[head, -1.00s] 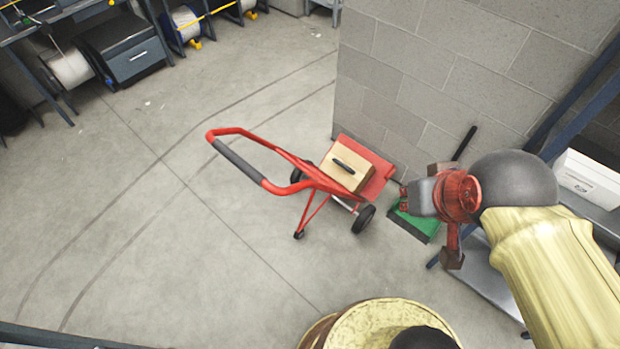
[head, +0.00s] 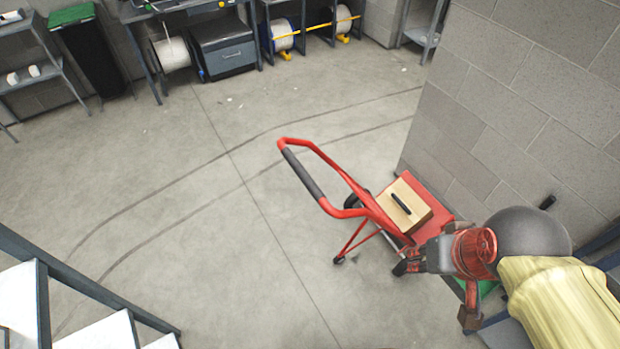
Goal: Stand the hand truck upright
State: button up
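The red hand truck (head: 366,201) leans back on its wheels and a rear support leg, just right of the picture's middle. Its looped handle with a dark grey grip (head: 303,173) points up and left. A light wooden box (head: 406,205) with a black handle rests on its red plate, beside the block wall. My gripper (head: 413,256) is at the right, overlapping the truck's lower right part in the picture. It is far from the handle grip. I cannot tell whether it touches the truck, and its fingers are too small to read. My arm hides part of the truck's wheels.
The grey block wall (head: 530,90) stands close behind the truck. A green item (head: 487,286) is partly hidden behind my gripper. A metal-framed rack (head: 90,291) is at the lower left. Benches with a drawer unit (head: 226,55) and spools line the back. The floor to the left is clear.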

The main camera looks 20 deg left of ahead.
jog(key=shift+o, duration=1.4)
jog(key=w+a+f+n+g+h+b, duration=0.1)
jog(key=a+f+n+g, duration=0.1)
jog(key=a+f+n, duration=0.2)
notch_tip(320, 180, down, 5)
jog(key=a, duration=0.2)
jog(key=shift+w+a+r+g+h, duration=0.15)
jog(key=shift+w+a+g+h, duration=0.15)
jog(key=shift+a, duration=0.05)
jog(key=n+t+h+b, duration=0.3)
jog(key=n+t+h, duration=0.3)
jog(key=t, duration=1)
send_near(304, 175)
jog(key=w+n, duration=0.1)
jog(key=w, duration=0.2)
jog(key=shift+g, duration=0.4)
jog(key=shift+f+b+x, duration=0.15)
jog(key=shift+b+x, duration=0.1)
jog(key=shift+x, duration=1.15)
jog(key=shift+f+b+x, duration=0.2)
jog(key=shift+b+x, duration=0.05)
jog(key=shift+x, duration=1.15)
jog(key=shift+f+b+x, duration=0.15)
jog(key=shift+b+x, duration=0.1)
jog(key=shift+x, duration=1.1)
jog(key=shift+c, duration=1.4)
jog(key=c, duration=0.8)
jog(key=shift+y, duration=0.4)
grip_shut()
